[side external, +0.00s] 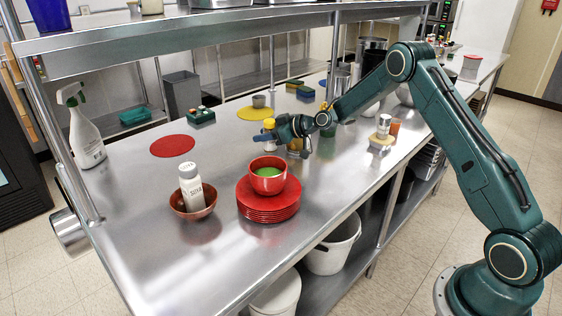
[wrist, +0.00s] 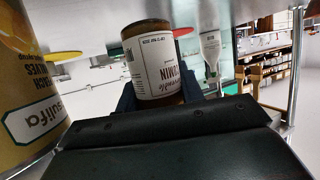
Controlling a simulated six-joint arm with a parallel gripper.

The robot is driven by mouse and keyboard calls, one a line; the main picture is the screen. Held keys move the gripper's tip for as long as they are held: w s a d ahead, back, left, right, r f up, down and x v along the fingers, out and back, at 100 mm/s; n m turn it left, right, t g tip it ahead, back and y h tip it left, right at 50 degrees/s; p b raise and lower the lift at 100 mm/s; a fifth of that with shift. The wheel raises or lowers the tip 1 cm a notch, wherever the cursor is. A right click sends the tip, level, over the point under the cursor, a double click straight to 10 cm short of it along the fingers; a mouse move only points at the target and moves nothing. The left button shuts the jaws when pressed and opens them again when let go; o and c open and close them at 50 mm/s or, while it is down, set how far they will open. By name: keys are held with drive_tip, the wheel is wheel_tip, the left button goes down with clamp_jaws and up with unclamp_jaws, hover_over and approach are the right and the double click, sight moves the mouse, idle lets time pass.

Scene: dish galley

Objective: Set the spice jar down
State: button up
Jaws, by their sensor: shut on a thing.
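The spice jar (wrist: 153,65) is brown with a white label that reads partly as cumin. In the wrist view it sits between the dark blue fingers of my gripper (wrist: 155,92). In the side view my gripper (side external: 266,136) is shut around it over the middle of the steel counter (side external: 225,135). A yellow top, seemingly the jar's lid (side external: 269,123), shows above the fingers.
A yellow can (wrist: 30,85) stands close beside the jar in the wrist view. A red disc (side external: 172,145) and a yellow disc (side external: 258,113) lie farther back. Red plates with a bowl (side external: 268,184) and a bowl with a white shaker (side external: 191,188) stand in front.

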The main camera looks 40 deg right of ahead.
sight(269, 145)
drive_tip(key=shift+f, duration=2.05)
drive_tip(key=shift+f, duration=0.2)
drive_tip(key=o, duration=1)
drive_tip(key=shift+o, duration=0.2)
drive_tip(key=shift+r, duration=0.1)
drive_tip(key=shift+r, duration=0.1)
drive_tip(key=shift+s+d+r, duration=0.2)
drive_tip(key=shift+s+d, duration=0.05)
drive_tip(key=shift+s, duration=0.25)
drive_tip(key=v, duration=1)
drive_tip(key=shift+s+r, duration=0.15)
drive_tip(key=shift+s, duration=0.2)
drive_tip(key=shift+d, duration=0.15)
